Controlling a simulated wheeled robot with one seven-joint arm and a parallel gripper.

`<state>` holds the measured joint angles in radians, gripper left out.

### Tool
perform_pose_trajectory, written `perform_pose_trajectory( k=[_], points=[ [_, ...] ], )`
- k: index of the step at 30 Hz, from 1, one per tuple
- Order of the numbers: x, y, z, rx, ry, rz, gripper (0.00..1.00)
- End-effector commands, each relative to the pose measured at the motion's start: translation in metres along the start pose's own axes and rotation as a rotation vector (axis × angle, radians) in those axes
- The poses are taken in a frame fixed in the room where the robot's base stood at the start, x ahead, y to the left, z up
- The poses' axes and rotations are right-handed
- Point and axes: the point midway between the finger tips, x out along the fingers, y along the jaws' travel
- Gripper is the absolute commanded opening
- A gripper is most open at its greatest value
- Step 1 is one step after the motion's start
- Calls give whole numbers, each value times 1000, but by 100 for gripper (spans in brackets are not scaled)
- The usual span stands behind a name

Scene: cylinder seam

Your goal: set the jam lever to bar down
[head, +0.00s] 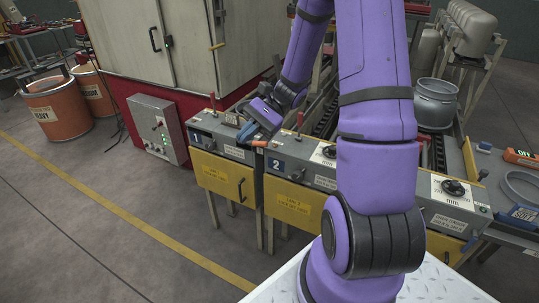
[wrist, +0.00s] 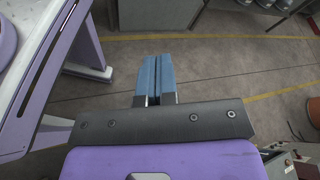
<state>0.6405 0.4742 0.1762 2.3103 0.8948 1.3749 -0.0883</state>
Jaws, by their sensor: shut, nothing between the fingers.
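My gripper (head: 247,131) is above the front edge of the grey control consoles, near the join between console 1 and console 2. Its blue fingers (wrist: 155,80) are together and empty, with floor behind them in the wrist view. An orange-tipped handle (head: 258,143) shows just beside and below the fingers; I cannot tell whether they touch. A red-topped lever (head: 213,101) stands upright on console 1, and another red-topped lever (head: 299,118) stands on console 2. No label naming the jam lever is readable, so I cannot tell which part it is.
Console 1 (head: 201,140) and console 2 (head: 312,176) have yellow front panels (head: 293,203). A cream cabinet (head: 150,42) on a red base stands behind at the left. A grey switch box (head: 157,128) stands left of the consoles. The floor in front is clear.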

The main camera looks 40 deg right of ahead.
Motion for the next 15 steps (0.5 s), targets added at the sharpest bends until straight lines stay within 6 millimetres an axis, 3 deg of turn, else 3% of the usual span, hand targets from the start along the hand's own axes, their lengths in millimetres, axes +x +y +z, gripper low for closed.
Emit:
perform_pose_trajectory(
  k=[15],
  points=[
    [-25,11,-90,228,-252,-437,0]
  ],
)
